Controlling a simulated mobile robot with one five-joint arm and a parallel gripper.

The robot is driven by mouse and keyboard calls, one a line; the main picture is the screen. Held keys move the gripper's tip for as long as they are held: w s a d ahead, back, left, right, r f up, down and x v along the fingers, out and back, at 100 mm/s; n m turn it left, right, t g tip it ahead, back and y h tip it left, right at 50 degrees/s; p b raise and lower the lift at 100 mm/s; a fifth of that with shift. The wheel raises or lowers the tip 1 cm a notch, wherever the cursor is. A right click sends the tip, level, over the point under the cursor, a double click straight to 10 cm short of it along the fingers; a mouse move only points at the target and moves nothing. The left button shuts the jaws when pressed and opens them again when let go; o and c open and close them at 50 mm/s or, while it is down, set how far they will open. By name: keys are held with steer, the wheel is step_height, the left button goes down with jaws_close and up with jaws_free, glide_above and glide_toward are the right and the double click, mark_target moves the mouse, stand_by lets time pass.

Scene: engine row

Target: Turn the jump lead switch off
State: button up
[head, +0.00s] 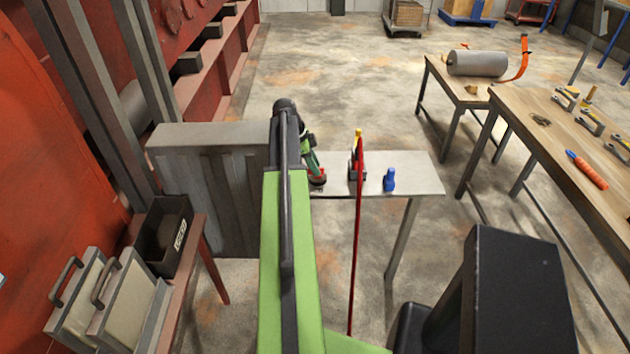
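A small fixture with a yellow top and a dark base (356,174) stands on the grey bench (425,180) and may be the jump lead switch. A thin red lead (354,262) runs from it down past the bench's front edge. Whether the switch is on or off is too small to tell. My green and black arm reaches forward up the middle of the head view, left of the fixture. A dark green, black and red item (313,170) shows just right of the arm, partly hidden.
A blue item (389,180) stands right of the fixture. A grey ribbed cabinet (205,185) is left of the bench. A black bin (163,237) is at left. Wooden tables with a grey cylinder (477,63) and tools stand at right. Floor beyond the bench is clear.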

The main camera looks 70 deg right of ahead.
steer(key=shift+s+f, duration=0.15)
steer(key=shift+f, duration=0.35)
steer(key=shift+r, duration=0.15)
steer(key=shift+c, duration=0.2)
